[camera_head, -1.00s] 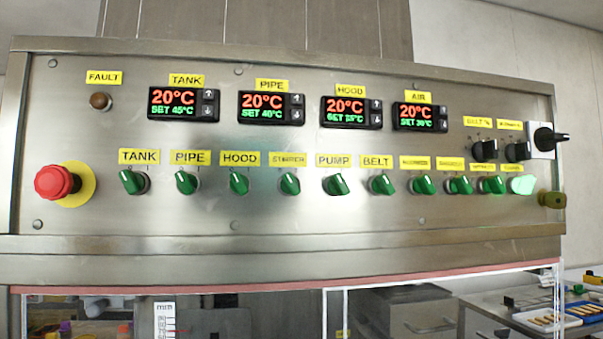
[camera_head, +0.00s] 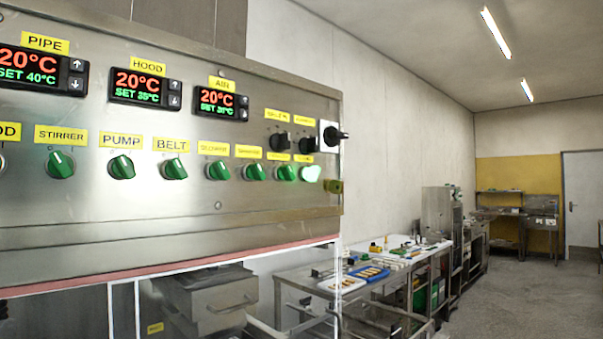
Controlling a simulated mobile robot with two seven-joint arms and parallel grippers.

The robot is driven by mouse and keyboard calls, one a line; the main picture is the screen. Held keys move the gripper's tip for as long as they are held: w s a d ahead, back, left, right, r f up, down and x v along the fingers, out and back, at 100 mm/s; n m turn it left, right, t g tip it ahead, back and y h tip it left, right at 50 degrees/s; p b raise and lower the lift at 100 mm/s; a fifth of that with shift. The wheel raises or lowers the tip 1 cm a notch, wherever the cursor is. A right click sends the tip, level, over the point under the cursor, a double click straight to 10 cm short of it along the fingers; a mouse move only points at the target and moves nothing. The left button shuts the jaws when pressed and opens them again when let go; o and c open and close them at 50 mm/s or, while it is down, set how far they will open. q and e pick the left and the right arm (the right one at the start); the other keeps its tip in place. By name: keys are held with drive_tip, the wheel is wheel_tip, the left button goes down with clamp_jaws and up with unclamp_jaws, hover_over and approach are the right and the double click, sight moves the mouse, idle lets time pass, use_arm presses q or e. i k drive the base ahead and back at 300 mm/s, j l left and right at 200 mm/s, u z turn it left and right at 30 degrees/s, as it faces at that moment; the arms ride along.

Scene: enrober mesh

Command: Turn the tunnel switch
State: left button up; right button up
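The steel control panel (camera_head: 150,225) fills the left of the head view. A row of green rotary switches runs along it, under yellow labels. The stirrer switch (camera_head: 60,165), pump switch (camera_head: 122,167) and belt switch (camera_head: 174,169) have readable labels. The labels on the smaller switches to the right are too small to read surely, so I cannot tell which one says tunnel. Neither gripper is in view.
Temperature displays, such as the air display (camera_head: 221,104), sit above the switches. Black knobs (camera_head: 280,142) and a black rotary handle (camera_head: 334,134) are at the panel's right end. Beyond stand a worktable with trays (camera_head: 342,284) and open grey floor (camera_head: 530,300).

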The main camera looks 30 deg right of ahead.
sight(310, 175)
drive_tip(key=u, duration=1.85)
drive_tip(key=z, duration=1.7)
drive_tip(key=i+j+z, duration=0.1)
drive_tip(key=i+z, duration=0.25)
drive_tip(key=i+j, duration=0.05)
